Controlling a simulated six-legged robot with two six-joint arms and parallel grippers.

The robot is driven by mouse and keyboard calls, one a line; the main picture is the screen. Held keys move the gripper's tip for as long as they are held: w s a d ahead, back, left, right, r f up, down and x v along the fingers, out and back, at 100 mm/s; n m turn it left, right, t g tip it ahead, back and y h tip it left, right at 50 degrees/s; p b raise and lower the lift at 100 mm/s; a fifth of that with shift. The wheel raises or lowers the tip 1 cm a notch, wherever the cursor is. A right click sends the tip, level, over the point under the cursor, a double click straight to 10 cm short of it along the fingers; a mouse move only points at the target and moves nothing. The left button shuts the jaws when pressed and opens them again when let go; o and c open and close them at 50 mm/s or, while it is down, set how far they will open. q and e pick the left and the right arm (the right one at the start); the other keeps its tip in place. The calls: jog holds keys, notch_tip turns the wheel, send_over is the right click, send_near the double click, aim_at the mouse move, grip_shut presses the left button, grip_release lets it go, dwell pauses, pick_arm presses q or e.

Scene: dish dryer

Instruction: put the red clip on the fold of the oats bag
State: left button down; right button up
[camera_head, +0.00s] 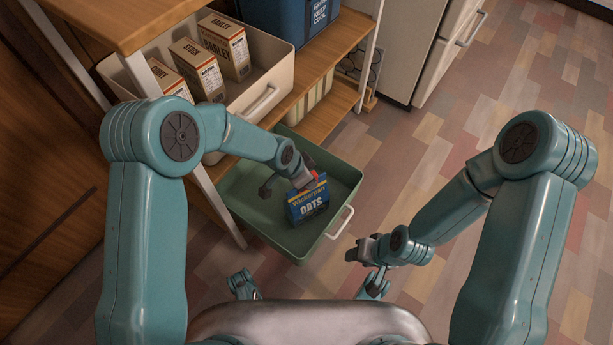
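The blue oats bag (309,205) stands in the green drawer bin, label facing me and slightly tilted in the picture. Its top is partly covered by my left gripper (290,180). The red clip (315,176) shows as a small red patch at the bag's top edge, right beside the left gripper. Whether it grips the fold or is held by the gripper cannot be made out. Dark gripper parts show left of and above the bag; the fingertips are unclear. My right gripper (360,250) is to the right of the bin, away from the bag, its fingers too small to read.
The green bin (345,172) has a white handle (341,222) at its front right. Behind it, a cream bin (285,65) with several boxes stands on a wooden shelf (325,65). A blue cooler (292,18) is at the back. Open tiled floor lies to the right.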

pick_arm(q)
jog(key=shift+f+b, duration=0.35)
jog(key=shift+f, duration=0.05)
pick_arm(e)
jog(key=shift+f, duration=0.35)
pick_arm(q)
jog(key=c, duration=0.8)
grip_release()
jog(key=p+v, duration=0.7)
jog(key=v, duration=0.9)
jog(key=shift+s+r, duration=0.15)
jog(key=shift+r, duration=0.05)
pick_arm(e)
notch_tip(320, 180, up, 7)
jog(key=s+a, duration=0.1)
jog(key=s, duration=0.1)
jog(key=shift+s+f+g, duration=0.15)
jog(key=shift+f+g, duration=0.05)
jog(key=shift+g, duration=0.2)
